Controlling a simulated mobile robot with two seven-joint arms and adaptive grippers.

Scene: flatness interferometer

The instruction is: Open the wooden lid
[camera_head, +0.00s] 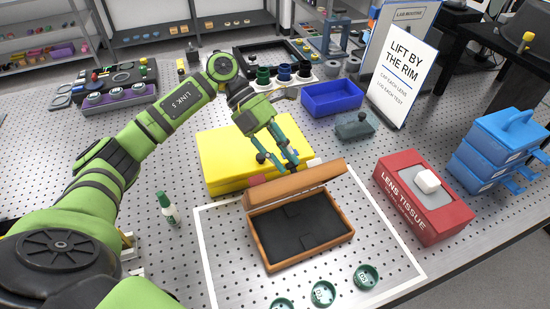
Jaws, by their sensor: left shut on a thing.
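The wooden box (262,237) sits inside a white outlined square on the perforated table. Its wooden lid (306,187) is raised along the back edge and leans over the rear of the box. The dark lined inside shows. My left gripper (285,163) reaches down behind the lid, its fingers close to the lid's back side. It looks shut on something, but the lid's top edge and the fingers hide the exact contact. My right gripper is not in view.
A yellow case (228,148) stands just behind the box. A red lens tissue box (432,205) stands to the right. Green round holders (323,293) lie in front, a small bottle (167,207) to the left. A blue bin (333,97) and a sign (403,75) stand behind.

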